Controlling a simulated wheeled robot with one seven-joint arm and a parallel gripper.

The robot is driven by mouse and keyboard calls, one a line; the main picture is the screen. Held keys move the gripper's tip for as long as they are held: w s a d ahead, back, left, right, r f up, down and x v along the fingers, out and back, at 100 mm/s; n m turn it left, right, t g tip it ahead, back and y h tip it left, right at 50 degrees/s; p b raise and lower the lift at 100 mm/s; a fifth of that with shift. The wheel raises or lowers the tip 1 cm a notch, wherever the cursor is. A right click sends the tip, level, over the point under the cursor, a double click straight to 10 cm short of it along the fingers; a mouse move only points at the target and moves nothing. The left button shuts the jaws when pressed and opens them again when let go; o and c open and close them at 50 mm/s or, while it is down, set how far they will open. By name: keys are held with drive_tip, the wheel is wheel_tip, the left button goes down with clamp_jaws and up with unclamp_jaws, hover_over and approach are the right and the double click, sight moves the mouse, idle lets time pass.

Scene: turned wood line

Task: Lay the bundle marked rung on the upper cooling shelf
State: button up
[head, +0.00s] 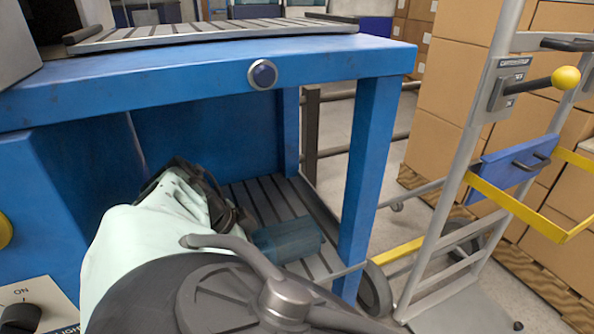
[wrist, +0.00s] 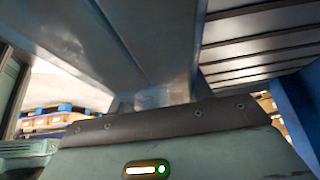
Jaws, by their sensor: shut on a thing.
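My arm reaches under the blue top of a bench-like frame (head: 200,85). A teal block just past my black wrist looks like the body of my gripper (head: 288,240); it is over or on a lower slatted shelf (head: 262,192). The wrist view shows the grey-green gripper body with a lit strip. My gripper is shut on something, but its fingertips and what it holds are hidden. No bundle or rung mark is readable. A slatted metal rack (head: 205,33) with dark end handles lies on the blue top; I cannot tell which surface is the upper cooling shelf.
A blue leg (head: 368,165) stands right of my gripper, and the blue top is above it. A hand truck (head: 460,170) with yellow bars stands at the right, before stacked cartons (head: 440,95). A control panel with a knob (head: 20,315) is at lower left.

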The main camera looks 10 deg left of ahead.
drive_tip(key=shift+f, duration=0.15)
drive_tip(key=o, duration=1.4)
drive_tip(key=shift+f, duration=0.1)
drive_tip(key=p+v, duration=0.3)
drive_tip(key=v, duration=0.5)
drive_tip(key=shift+w, duration=0.1)
drive_tip(key=shift+d, duration=0.1)
